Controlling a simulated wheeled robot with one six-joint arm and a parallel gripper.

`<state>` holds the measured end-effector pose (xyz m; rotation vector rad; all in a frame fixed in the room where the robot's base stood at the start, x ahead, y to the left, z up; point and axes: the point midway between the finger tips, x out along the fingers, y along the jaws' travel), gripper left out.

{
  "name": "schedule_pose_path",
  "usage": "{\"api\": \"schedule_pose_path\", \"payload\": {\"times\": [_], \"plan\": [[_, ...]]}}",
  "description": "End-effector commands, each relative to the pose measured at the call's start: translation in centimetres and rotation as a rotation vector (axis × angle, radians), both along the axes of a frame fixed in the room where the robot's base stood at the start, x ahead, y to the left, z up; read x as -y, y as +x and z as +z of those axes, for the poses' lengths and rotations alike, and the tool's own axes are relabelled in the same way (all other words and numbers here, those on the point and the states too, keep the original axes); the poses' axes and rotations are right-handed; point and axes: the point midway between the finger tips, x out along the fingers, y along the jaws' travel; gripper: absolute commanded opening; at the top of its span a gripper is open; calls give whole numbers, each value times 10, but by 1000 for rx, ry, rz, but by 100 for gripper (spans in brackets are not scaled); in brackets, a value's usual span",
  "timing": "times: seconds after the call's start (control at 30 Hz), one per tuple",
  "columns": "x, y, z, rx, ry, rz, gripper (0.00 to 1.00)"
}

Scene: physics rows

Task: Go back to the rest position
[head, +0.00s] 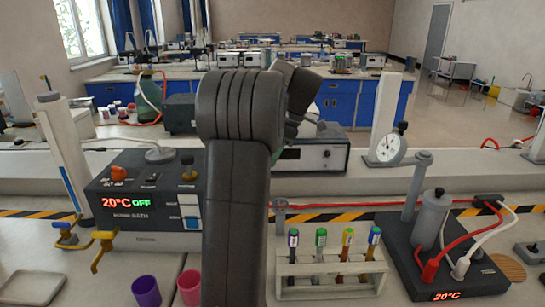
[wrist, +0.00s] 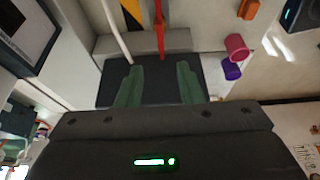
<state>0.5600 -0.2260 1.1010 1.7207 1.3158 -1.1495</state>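My gripper (wrist: 158,67) shows in the wrist view with its two green fingers spread apart. Nothing is held between them. A dark block-like surface with a red cable lies beyond the fingertips, and I cannot tell how far off it is. In the head view my own dark arm stands upright across the middle, and my gripper cannot be made out there.
The bench holds a water bath (head: 150,205) reading 20°C OFF, a purple cup (head: 146,291), a pink cup (head: 189,287), a rack (head: 330,272) of coloured-cap tubes and a cabled black apparatus (head: 455,265). A dial gauge (head: 391,148) stands behind.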

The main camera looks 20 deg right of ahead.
Motion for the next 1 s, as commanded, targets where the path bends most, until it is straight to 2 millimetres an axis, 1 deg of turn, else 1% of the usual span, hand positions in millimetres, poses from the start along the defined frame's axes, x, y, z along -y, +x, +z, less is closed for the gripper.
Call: {"api": "schedule_pose_path", "payload": {"times": [0.17, 0.27, 0.37, 0.8, 1.0], "plan": [[-1, 0, -2, -1, 0, 0, 34], [-4, 1, -9, -1, 0, 0, 34], [-9, 2, -23, -2, 2, 1, 34], [-41, 11, -101, -4, 2, 1, 34], [-50, 13, -123, -2, 1, 1, 34]]}}
